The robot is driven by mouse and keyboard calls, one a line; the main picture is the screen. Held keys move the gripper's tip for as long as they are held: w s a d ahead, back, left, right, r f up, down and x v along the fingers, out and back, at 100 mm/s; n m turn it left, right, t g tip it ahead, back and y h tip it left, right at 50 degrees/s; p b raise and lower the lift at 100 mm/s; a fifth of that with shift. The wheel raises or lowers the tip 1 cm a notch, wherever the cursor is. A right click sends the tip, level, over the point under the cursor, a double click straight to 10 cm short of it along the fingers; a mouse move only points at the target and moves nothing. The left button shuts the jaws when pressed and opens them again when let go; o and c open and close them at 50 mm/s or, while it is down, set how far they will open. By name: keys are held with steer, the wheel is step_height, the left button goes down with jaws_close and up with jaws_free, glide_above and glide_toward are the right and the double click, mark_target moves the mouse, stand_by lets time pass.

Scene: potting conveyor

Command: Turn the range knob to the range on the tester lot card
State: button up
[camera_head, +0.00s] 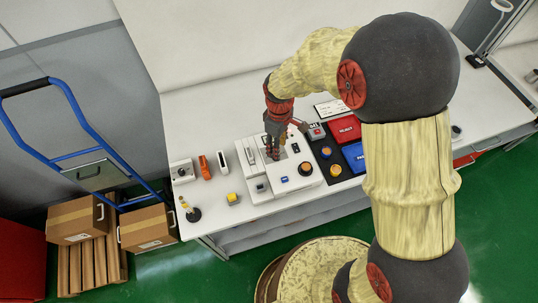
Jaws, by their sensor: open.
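The white tester (268,193) sits on the bench with controls on its top. A round dark knob with an orange face (305,169) is at its right side; I cannot tell if this is the range knob, and its markings are too small to read. My gripper (274,155) is open, pointing down over the back middle of the tester, left of and behind that knob, apart from it. What lies beneath the fingers is partly hidden. A white card (331,108) lies at the back of the bench, partly hidden by my arm; its text is unreadable.
A red bin marked REJECT (343,129) and a blue bin (354,156) stand to the right, near two orange-topped buttons on a dark mat (326,171). Small devices, including an orange one (205,167), stand left.

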steer(key=shift+w+a+r+n, duration=0.25)
steer(key=shift+w+r+n, duration=0.1)
steer(key=shift+w+n, duration=0.2)
steer(key=shift+f+n+t, duration=0.1)
steer(key=shift+n+t, duration=0.2)
steer(key=shift+n, duration=0.25)
step_height(320, 180, down, 8)
steer(key=shift+r+b, duration=0.2)
steer(key=shift+b, duration=0.2)
steer(key=c, duration=0.3)
jaws_close()
